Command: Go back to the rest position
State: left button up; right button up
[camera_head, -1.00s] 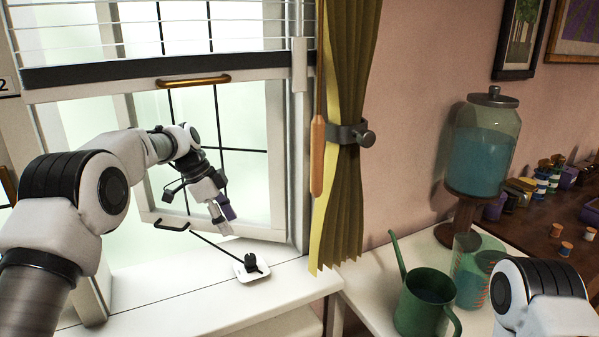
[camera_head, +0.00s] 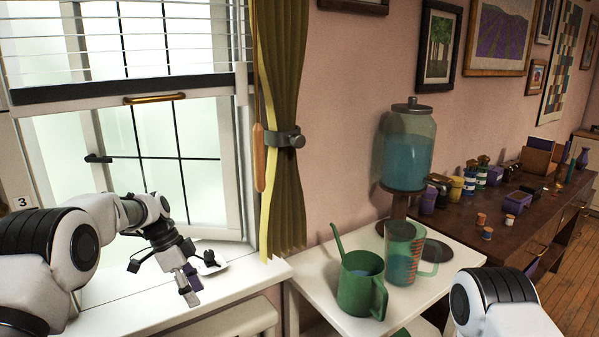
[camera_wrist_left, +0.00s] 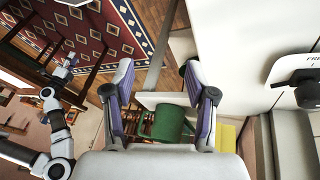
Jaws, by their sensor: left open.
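My left gripper (camera_head: 190,284) is open and empty, its purple-padded fingers hanging over the white window sill (camera_head: 150,317). In the left wrist view my left gripper (camera_wrist_left: 165,95) also shows its two fingers spread apart with nothing between them. My right arm comes in at the lower right of the head view, its gripper out of frame. In the left wrist view my right gripper (camera_wrist_left: 62,75) shows small at the left, too small to tell its jaws.
The window sash (camera_head: 160,160) stands beside the left arm. A black stay on a white plate lies on the sill. A green watering can (camera_head: 362,290) and clear jug (camera_head: 400,255) stand on a white table near my right arm. A drinks dispenser (camera_head: 408,150) stands behind.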

pick_arm(q)
jog(key=s+f+n+g+y, duration=0.2)
jog(key=s+f+n+g, duration=0.2)
jog(key=s+f, duration=1.9)
jog(key=s+f+n+t+y, duration=0.3)
jog(key=s+n, duration=0.6)
jog(key=s, duration=1.4)
jog(key=w+n, duration=0.1)
jog(key=w+f+n+t, duration=0.1)
jog(key=w+n+t, duration=0.1)
jog(key=shift+w+a+f+h, duration=0.15)
jog(key=shift+w+a+h, duration=0.15)
jog(key=shift+w+a, duration=0.05)
